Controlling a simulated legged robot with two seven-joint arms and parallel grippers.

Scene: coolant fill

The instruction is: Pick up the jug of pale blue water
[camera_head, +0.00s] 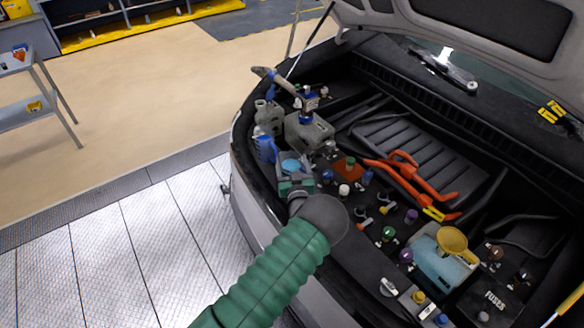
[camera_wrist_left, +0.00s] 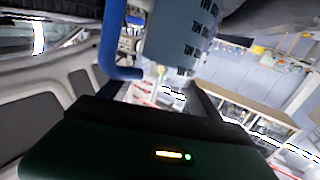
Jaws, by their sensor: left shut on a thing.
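My left gripper (camera_head: 296,184) is at the near left edge of the engine bay, its green arm coming up from the bottom of the head view. It is shut on the jug of pale blue water (camera_head: 291,166), whose round pale blue top shows just beyond the jaws. In the left wrist view the jug (camera_wrist_left: 182,42) is a blue-grey body with dark markings and a blue handle at its left, between my dark fingers. The grip itself is largely hidden, and I cannot tell whether the jug is clear of its support. My right gripper is not in view.
A grey can (camera_head: 308,132) with a blue-collared spout and a pale bottle (camera_head: 268,115) stand close behind. A yellow funnel (camera_head: 453,240) sits on a pale blue tank (camera_head: 440,266) at the right. The raised hood overhangs the back.

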